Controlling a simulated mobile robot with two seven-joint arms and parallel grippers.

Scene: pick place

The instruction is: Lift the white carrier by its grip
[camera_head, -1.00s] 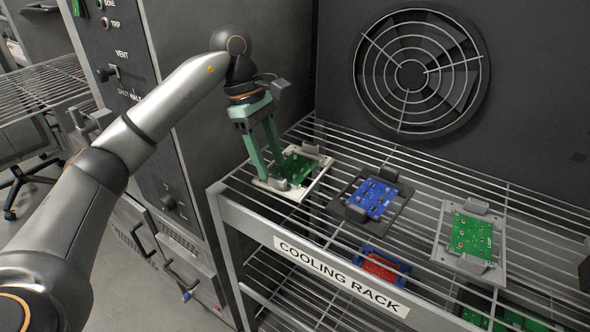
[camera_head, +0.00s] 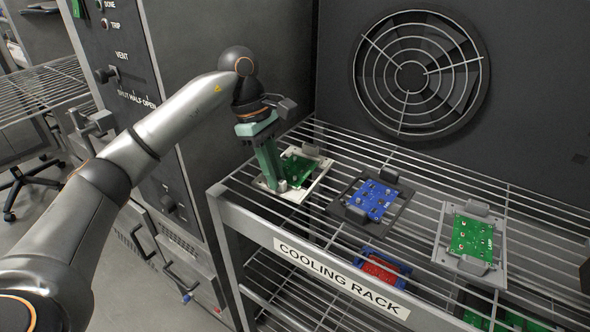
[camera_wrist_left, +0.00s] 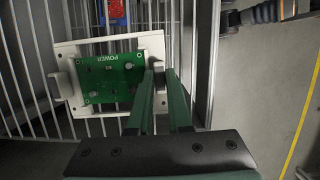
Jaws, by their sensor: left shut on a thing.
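The white carrier (camera_head: 318,176) lies on the upper shelf of the cooling rack at its left end, with a green circuit board (camera_head: 299,166) on it. It also shows in the left wrist view (camera_wrist_left: 152,46), flat on the bars. My left gripper (camera_head: 278,185) points down at the carrier's near side. Its green fingers are shut on the carrier's grip (camera_wrist_left: 160,88), a grey block at the carrier's edge, partly hidden between the fingers. A second grip block stands on the carrier's far side. My right gripper is not in view.
A dark carrier with a blue board (camera_head: 373,199) and a grey carrier with a green board (camera_head: 472,237) lie further right on the rack (camera_head: 235,205). A red board (camera_head: 385,268) lies on the shelf below. A dark panel with a fan (camera_head: 411,75) stands behind.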

